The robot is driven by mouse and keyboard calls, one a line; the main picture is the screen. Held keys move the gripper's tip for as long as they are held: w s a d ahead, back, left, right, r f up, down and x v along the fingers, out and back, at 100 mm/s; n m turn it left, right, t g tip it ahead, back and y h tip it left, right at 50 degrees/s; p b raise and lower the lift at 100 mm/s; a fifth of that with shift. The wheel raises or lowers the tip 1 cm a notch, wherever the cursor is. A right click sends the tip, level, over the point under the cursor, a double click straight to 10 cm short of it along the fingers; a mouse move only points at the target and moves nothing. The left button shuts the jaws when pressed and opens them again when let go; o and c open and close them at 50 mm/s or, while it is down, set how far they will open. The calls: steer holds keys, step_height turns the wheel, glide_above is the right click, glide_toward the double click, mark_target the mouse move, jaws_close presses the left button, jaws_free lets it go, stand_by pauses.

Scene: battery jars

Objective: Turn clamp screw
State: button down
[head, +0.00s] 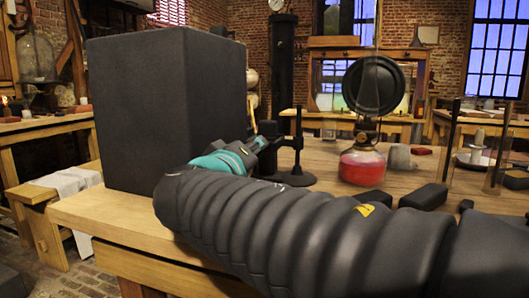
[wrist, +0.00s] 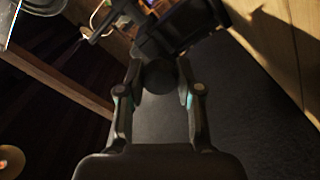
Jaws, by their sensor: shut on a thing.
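The clamp screw shows in the wrist view as a dark round knob (wrist: 158,78) between my fingertips. My gripper (wrist: 159,74) is shut on it, one finger on each side. Beyond the knob is a dark clamp body (wrist: 178,28).
A large black box (head: 150,110) stands on the wooden table left of my gripper. Right of the stand are a glass vessel with red liquid (head: 362,168), a round black disc (head: 374,85) and several dark blocks (head: 424,196). My arm crosses the table's front.

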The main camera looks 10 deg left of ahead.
steer(key=c, duration=0.7)
jaws_free()
steer(key=shift+c, duration=0.2)
steer(key=s, duration=0.8)
steer(key=s+a, duration=0.1)
steer(key=s, duration=0.3)
